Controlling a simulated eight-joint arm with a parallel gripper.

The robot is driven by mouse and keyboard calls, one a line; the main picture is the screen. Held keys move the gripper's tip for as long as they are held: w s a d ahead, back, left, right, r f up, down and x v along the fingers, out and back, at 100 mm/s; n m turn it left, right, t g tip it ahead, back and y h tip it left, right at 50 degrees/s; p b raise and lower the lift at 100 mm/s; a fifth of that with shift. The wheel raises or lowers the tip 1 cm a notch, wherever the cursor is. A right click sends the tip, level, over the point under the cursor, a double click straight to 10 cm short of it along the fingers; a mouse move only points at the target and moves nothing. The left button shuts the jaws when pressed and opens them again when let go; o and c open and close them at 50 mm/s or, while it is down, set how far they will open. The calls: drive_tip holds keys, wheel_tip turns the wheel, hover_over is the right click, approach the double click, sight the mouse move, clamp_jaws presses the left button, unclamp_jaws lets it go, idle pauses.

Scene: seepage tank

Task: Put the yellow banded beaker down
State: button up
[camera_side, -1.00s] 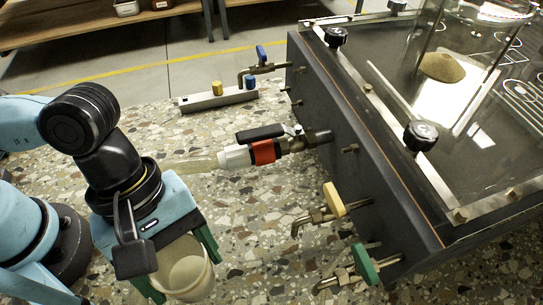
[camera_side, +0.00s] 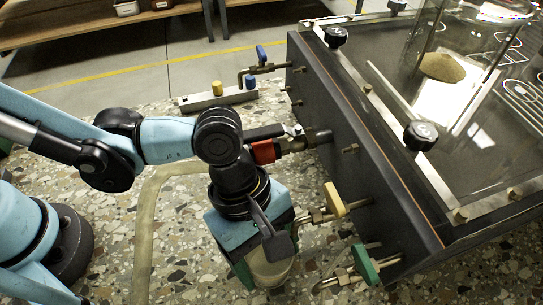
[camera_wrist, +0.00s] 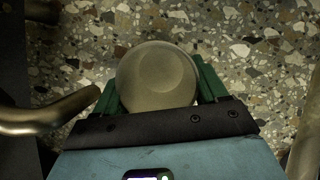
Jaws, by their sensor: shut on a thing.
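In the wrist view the beaker (camera_wrist: 157,75) sits between the two green fingers (camera_wrist: 160,98). Its colour band does not show; the gripper covers part of it. The yellow-handled tap (camera_side: 334,200) is just right of my gripper, and the green-handled tap (camera_side: 365,265) is further right and nearer the camera.
A brass spout (camera_wrist: 50,115) lies close left of the gripper in the wrist view. A red-collared valve (camera_side: 264,151) is partly behind my arm. A grey rail (camera_side: 205,101) with yellow and blue knobs stands behind.

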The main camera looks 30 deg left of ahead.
drive_tip(key=shift+w+d+f, duration=0.7)
drive_tip(key=shift+w+d, duration=0.05)
drive_tip(key=shift+w, duration=0.05)
drive_tip(key=shift+w+d+f, duration=0.35)
drive_tip(key=shift+d+f, duration=0.05)
drive_tip(key=shift+f, duration=0.15)
drive_tip(key=shift+f, duration=0.1)
drive_tip(key=o, duration=1.1)
drive_tip(key=shift+w+a+r, duration=0.1)
drive_tip(key=shift+a+r, duration=0.1)
drive_tip(key=shift+r, duration=1.5)
drive_tip(key=shift+w+a+r, duration=0.1)
drive_tip(key=shift+a+r, duration=0.05)
drive_tip(key=shift+r, duration=1.5)
drive_tip(key=shift+w+a+r, duration=0.1)
drive_tip(key=shift+a+r, duration=0.1)
drive_tip(key=shift+r, duration=1.5)
